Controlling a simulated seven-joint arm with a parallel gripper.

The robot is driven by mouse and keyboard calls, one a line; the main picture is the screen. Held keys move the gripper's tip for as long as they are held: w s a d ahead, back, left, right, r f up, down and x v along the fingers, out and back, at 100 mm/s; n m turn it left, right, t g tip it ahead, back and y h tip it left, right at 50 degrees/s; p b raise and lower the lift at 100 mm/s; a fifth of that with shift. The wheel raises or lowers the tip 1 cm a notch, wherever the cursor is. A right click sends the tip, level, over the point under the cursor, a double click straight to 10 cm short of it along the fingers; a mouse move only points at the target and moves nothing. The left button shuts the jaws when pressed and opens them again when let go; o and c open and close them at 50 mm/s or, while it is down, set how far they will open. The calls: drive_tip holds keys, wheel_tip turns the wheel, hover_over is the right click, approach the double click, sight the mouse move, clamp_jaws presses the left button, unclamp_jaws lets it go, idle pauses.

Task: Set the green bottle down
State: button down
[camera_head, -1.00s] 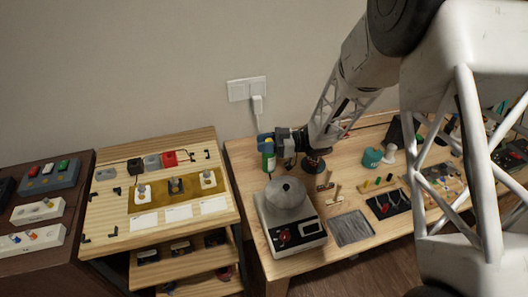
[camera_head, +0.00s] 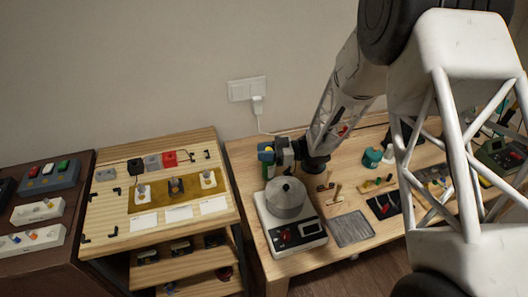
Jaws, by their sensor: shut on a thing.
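The green bottle (camera_head: 268,171) is upright at the back left of the workbench, just behind the pot on the hot plate. My gripper (camera_head: 268,154) is shut on its upper part, coming in from the right. The gripper hides much of the bottle, and only a narrow part of its green body shows below the fingers. I cannot tell whether its base touches the bench top.
A metal pot (camera_head: 287,198) on a hot plate (camera_head: 297,236) stands close in front of the bottle. A grey mat (camera_head: 352,228), small tools and a teal container (camera_head: 372,156) lie to the right. The wooden workbench (camera_head: 247,190) has bare wood at its left edge.

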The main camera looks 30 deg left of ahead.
drive_tip(key=c, duration=0.8)
unclamp_jaws()
drive_tip(key=v, duration=1.2)
idle(0.3)
